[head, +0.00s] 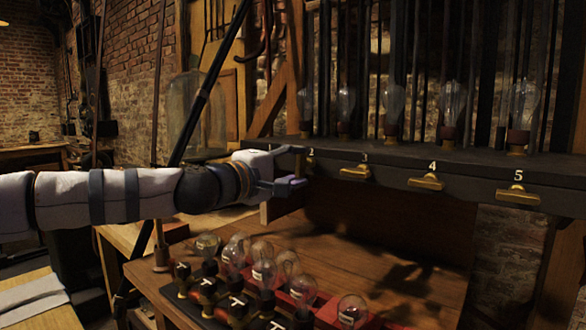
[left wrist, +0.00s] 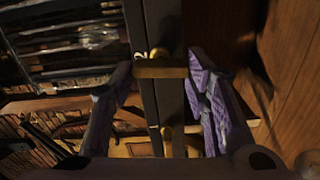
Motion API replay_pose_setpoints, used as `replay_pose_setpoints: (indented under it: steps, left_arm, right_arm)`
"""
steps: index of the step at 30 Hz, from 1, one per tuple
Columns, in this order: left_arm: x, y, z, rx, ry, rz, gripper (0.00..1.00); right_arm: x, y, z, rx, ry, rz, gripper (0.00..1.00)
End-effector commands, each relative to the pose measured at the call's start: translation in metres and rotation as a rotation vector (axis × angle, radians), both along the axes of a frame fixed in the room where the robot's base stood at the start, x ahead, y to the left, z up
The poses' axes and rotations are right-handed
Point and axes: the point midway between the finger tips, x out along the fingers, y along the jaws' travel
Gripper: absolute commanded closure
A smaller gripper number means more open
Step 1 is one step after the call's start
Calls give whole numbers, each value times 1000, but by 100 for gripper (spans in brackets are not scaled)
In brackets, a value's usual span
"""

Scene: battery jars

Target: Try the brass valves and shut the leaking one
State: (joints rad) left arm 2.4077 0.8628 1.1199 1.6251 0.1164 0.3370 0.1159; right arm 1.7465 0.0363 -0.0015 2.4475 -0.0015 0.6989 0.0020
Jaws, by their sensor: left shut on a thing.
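My left gripper (head: 297,168) reaches in from the left to the dark rail (head: 400,180). It is shut on the brass valve beside the number 2. In the left wrist view the handle of valve 2 (left wrist: 160,69) lies between the fingers (left wrist: 161,85), across the rail. In the head view the gripper hides this valve. Valve 3 (head: 355,172), valve 4 (head: 427,182) and valve 5 (head: 517,196) stand free to the right, their handles along the rail. I cannot make out a leak. My right gripper is out of view.
Clear glass bulbs, such as one above valve 5 (head: 524,105), stand on top of the rail. Several more glass bulbs (head: 303,290) stand in dark and red holders on the wooden bench (head: 420,290) below. A large glass jar (head: 188,105) stands behind my arm.

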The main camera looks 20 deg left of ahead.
Motion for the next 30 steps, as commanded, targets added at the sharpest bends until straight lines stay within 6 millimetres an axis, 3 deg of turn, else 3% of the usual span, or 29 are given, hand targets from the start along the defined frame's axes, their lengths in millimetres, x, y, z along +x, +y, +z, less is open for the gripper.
replay_pose_setpoints:
  steps: [24, 25, 27, 30]
  left_arm:
    - [0, -1, -1, -106, 41, -4, 85]
    - [0, -1, -1, -105, 41, -3, 55]
    - [0, -1, -1, -105, 41, -3, 39]
    - [0, -1, -1, -105, 39, -2, 37]
  right_arm:
    - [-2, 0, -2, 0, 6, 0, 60]
    - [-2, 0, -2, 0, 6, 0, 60]
    - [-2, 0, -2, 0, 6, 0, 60]
    - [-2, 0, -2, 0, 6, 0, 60]
